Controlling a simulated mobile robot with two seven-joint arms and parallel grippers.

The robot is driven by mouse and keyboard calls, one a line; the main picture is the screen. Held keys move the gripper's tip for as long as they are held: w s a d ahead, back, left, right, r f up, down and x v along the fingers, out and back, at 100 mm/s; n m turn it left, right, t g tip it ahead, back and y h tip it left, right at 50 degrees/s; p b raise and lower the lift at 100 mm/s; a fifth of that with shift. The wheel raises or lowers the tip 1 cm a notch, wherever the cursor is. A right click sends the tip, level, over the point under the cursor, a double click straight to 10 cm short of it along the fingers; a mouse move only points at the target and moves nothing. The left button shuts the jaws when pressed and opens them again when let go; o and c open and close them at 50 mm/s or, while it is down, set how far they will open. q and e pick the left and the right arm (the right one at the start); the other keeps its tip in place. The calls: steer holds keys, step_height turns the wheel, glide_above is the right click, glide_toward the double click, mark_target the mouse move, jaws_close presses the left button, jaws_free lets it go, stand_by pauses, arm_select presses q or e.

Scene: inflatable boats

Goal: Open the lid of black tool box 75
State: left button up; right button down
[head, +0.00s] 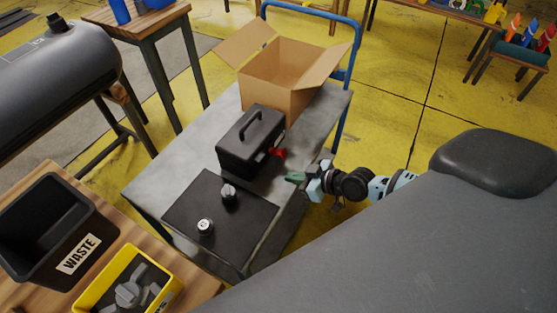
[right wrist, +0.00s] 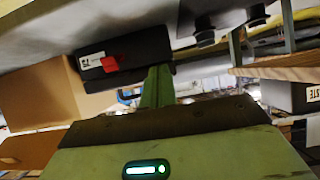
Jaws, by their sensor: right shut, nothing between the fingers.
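The black tool box (head: 250,140) stands on the grey cart top in the head view, with its lid down and a handle on top. A red latch (head: 277,153) shows on its right side. In the right wrist view the tool box (right wrist: 97,62) appears upside down, with a white label and the red latch (right wrist: 114,63). My right gripper (head: 291,178) is shut and empty, just right of the box's near end and apart from it in the head view. Its green fingers (right wrist: 158,85) also show in the right wrist view. My left gripper is not in view.
An open cardboard box (head: 272,78) stands behind the tool box on the cart (head: 145,190). A black mat (head: 190,222) with two small knob-like parts lies in front. A waste bin (head: 28,232) and a yellow bin (head: 84,299) stand at the lower left.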

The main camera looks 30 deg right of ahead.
steer(key=w, duration=0.2)
steer(key=w+a+f+b, duration=0.1)
steer(key=w, duration=0.2)
steer(key=w+a+f+b, duration=0.1)
steer(key=w, duration=0.2)
steer(key=shift+w+a+f, duration=0.1)
steer(key=shift+f, duration=0.1)
steer(key=shift+w+a+b, duration=0.35)
steer(key=shift+w+b, duration=0.05)
steer(key=shift+w, duration=0.25)
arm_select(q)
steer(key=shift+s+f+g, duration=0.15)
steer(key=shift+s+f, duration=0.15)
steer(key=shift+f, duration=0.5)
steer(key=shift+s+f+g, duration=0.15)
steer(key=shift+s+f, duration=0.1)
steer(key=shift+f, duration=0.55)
arm_select(e)
steer(key=shift+w+a, duration=0.2)
steer(key=shift+w, duration=0.15)
steer(key=shift+r, duration=0.1)
